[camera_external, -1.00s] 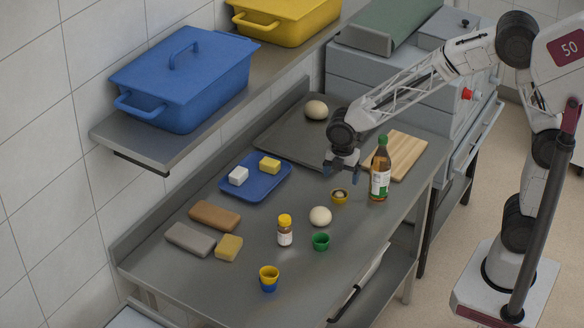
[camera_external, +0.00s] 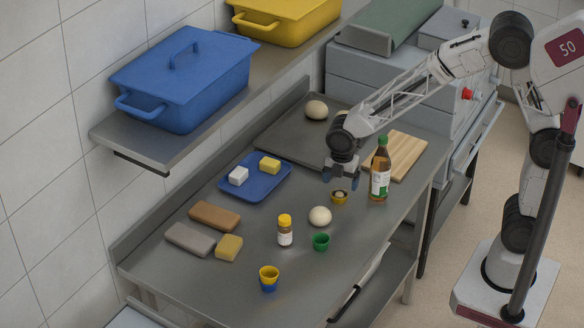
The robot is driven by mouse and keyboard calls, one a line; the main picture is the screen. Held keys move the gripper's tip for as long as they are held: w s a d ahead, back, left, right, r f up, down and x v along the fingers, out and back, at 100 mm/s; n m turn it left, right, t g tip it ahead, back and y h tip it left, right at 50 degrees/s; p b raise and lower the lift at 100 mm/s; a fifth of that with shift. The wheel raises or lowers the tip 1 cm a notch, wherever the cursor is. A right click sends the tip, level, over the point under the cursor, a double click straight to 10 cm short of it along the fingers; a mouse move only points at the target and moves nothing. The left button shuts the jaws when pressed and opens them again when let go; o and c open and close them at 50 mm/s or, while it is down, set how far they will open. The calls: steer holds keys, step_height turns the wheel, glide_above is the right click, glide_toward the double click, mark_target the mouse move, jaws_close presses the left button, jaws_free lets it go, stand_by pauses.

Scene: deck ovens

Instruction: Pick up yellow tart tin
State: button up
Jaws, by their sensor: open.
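A small yellow tart tin (camera_external: 339,198) stands on the steel worktop, with something pale and dark inside it. My gripper (camera_external: 341,181) is open, its fingers pointing down just above this tin, with nothing seen between them. Whether the fingertips reach the rim cannot be told from this angle. Another yellow tin (camera_external: 269,271) sits in a blue tin (camera_external: 269,286) near the front edge.
A brown bottle (camera_external: 380,174) stands close to the right of my gripper. A dough ball (camera_external: 320,216), a green tin (camera_external: 321,242) and a yellow-capped jar (camera_external: 285,231) are nearby. A blue tray (camera_external: 257,191) lies left, a wooden board (camera_external: 407,150) behind.

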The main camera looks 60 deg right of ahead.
mark_target(339, 193)
steer(key=shift+w+a+f, duration=0.1)
steer(key=shift+f, duration=2.5)
steer(key=c, duration=1)
steer(key=shift+r, duration=0.1)
steer(key=shift+r, duration=4.95)
